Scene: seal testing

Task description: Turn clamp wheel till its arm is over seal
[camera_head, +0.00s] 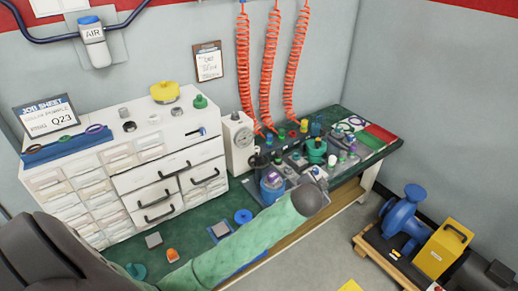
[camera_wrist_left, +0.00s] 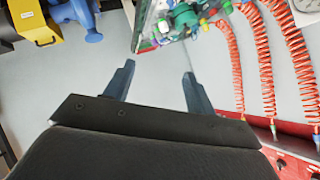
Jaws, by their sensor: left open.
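The test equipment stands on the green bench in the head view, with a teal round body (camera_head: 315,150) and a blue cylinder with a purple top (camera_head: 271,186). Coloured knobs crowd around them; I cannot tell which part is the clamp wheel, its arm or the seal. A green-sleeved arm of mine reaches from the lower left to the bench's front edge, where it covers part of the equipment. In the left wrist view my left gripper (camera_wrist_left: 159,84) is open and empty, with the equipment (camera_wrist_left: 185,18) beyond at the top. My right gripper is not in view.
A white drawer cabinet (camera_head: 135,170) stands on the bench's left. Orange coiled hoses (camera_head: 268,70) hang behind the equipment. A blue pump (camera_head: 403,215) and a yellow box (camera_head: 443,249) sit on a floor pallet at the right. Floor between bench and pallet is clear.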

